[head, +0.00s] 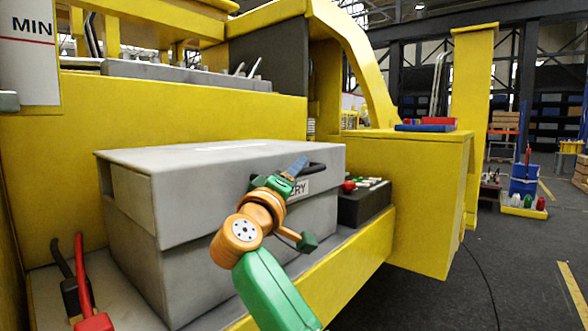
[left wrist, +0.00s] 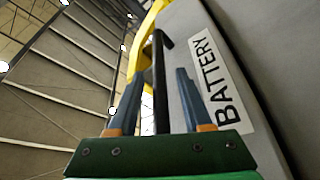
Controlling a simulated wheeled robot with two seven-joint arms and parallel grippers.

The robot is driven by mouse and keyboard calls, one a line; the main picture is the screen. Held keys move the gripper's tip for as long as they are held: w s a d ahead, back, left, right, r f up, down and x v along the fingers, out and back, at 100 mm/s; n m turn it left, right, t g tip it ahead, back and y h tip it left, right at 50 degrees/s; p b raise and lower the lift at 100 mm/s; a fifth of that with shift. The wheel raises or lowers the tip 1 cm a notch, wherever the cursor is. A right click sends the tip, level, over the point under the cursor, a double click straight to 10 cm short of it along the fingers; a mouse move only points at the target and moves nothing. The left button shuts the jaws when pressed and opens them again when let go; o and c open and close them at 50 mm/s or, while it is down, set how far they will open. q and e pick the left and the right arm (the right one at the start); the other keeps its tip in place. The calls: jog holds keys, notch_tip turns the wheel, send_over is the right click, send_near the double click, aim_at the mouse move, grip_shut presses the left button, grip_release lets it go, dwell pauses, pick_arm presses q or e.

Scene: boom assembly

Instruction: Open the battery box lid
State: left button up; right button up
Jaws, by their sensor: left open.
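The grey battery box (head: 250,240) stands on a yellow ledge, and its grey lid (head: 200,160) is down and closed. A black bar handle (head: 317,168) sits on the front of the lid beside a white label reading BATTERY (left wrist: 214,82). My left gripper (head: 298,166) is at the handle, partly covering the handle and label in the head view. In the left wrist view its two blue fingers (left wrist: 160,74) are open, with the black handle (left wrist: 160,105) between them. I cannot tell whether either finger touches it. My right gripper is not in view.
A dark control box (head: 362,202) with a red button stands right of the battery box. Red and black clamps (head: 92,318) lie at the lower left. Yellow machine frame (head: 180,120) rises behind. Open floor (head: 500,270) lies to the right.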

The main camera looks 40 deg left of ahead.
pick_arm(q)
grip_shut()
dwell(1.4)
